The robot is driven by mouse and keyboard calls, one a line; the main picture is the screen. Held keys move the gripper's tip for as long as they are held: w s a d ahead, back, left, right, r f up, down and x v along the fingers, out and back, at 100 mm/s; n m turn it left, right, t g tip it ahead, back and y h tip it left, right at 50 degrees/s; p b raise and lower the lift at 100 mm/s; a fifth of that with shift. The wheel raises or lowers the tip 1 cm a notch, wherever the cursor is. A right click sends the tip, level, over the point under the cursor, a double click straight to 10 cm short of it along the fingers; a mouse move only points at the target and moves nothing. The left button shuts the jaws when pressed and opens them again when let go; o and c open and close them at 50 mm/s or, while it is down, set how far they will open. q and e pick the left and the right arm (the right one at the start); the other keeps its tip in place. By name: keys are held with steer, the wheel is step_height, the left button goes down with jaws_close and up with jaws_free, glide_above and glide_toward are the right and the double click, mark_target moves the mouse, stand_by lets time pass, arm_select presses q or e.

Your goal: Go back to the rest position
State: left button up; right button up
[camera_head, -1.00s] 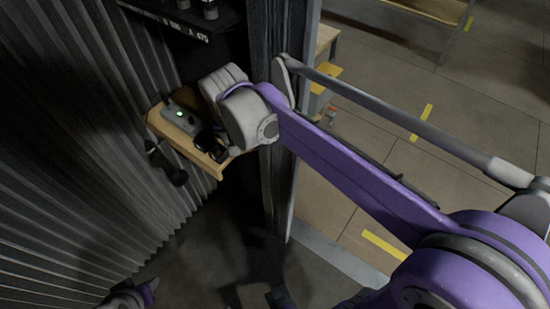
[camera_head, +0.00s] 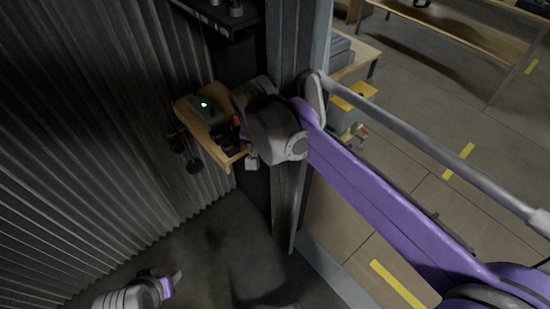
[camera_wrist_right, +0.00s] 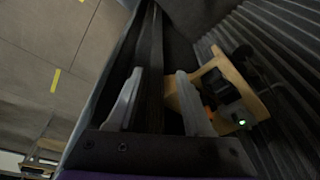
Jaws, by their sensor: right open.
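My right arm reaches in from the right in the head view, its grey wrist (camera_head: 270,130) beside a small wooden shelf (camera_head: 234,157). My right gripper is mostly hidden behind this wrist there. In the right wrist view my right gripper (camera_wrist_right: 158,74) is open, with two grey fingers apart and nothing held between them. The shelf (camera_wrist_right: 255,103) lies just right of the fingers in that view.
A grey box with a green light (camera_head: 206,108) and dark items sit on the shelf. A corrugated wall (camera_head: 80,130) stands on the left. A dark door post (camera_head: 290,190) stands close behind my right wrist. Outside are a tiled floor, yellow marks and a wooden bench (camera_head: 470,35).

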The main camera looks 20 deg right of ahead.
steer(key=shift+s, duration=0.2)
stand_by(0.4)
steer(key=s+d+f+n+t+p, duration=0.1)
steer(key=s+d+f+n+p, duration=0.1)
steer(key=s, duration=0.7)
steer(key=s+d+f+n+t+y+p, duration=0.1)
steer(key=s+d+f+n+t+p, duration=0.1)
steer(key=s, duration=0.6)
steer(key=shift+s+d+f+n+p, duration=0.4)
steer(key=shift+d+n+p, duration=0.45)
steer(key=shift+d+n, duration=0.25)
